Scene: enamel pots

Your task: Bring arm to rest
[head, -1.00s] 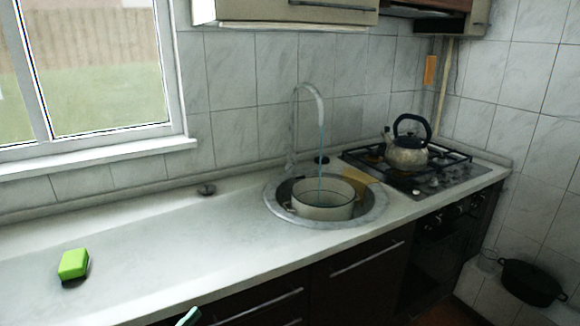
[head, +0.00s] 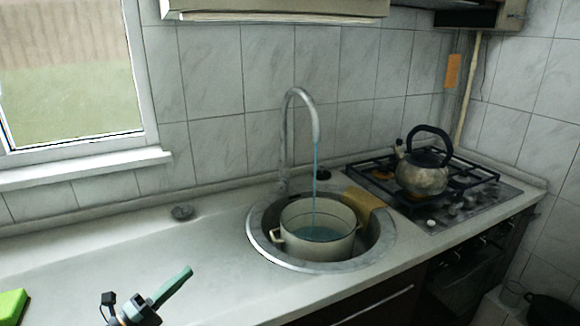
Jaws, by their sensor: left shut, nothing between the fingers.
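My left gripper (head: 172,288) shows at the bottom of the head view, above the counter's front part, left of the sink. Its greenish fingers are shut with nothing between them, and it touches no object. My right gripper is not in view. A cream enamel pot (head: 296,238) stands upright in the round sink (head: 268,253). A thin blue stream of water runs from the curved faucet (head: 286,135) into the pot, and bluish water shows inside it.
A kettle (head: 422,176) stands on the gas stove (head: 478,198) at the right. A green sponge (head: 11,306) lies on the counter (head: 90,265) at the far left. A yellowish cloth (head: 364,200) lies at the sink's right rim. The counter between sponge and sink is mostly clear.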

